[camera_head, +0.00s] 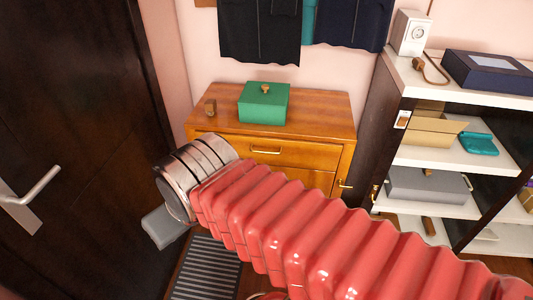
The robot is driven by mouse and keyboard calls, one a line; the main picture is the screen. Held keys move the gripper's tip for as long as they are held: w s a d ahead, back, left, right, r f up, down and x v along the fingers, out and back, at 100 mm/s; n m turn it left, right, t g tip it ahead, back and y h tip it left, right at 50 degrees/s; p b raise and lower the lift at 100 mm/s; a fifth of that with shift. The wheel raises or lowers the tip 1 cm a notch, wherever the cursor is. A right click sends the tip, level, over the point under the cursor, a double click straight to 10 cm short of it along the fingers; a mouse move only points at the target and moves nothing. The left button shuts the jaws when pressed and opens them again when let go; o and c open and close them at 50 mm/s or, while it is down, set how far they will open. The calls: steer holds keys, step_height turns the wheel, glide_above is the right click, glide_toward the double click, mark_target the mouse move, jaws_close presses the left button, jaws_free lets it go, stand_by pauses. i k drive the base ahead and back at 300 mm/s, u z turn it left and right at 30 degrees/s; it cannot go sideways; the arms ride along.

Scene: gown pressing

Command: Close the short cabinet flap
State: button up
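A short wooden cabinet (315,112) stands against the pink wall in the middle of the view. Its front has a drawer with a brass handle (266,152). Another brass handle (345,184) shows at the lower right of the front. My red ribbed arm crosses in front of the cabinet and hides most of its lower front, so I cannot tell which panel is the flap or how far it stands open. My arm's metal-ringed section is at the cabinet's left front. My gripper's fingers do not show.
A dark door (75,120) with a lever handle is at left. An open shelf unit (440,155) holding boxes stands at right. Dark garments (260,30) hang above. A slatted grille (205,268) lies below.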

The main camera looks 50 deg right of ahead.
mark_target(290, 152)
steer(key=z, duration=0.7)
steer(key=i, duration=1)
steer(key=z, duration=0.05)
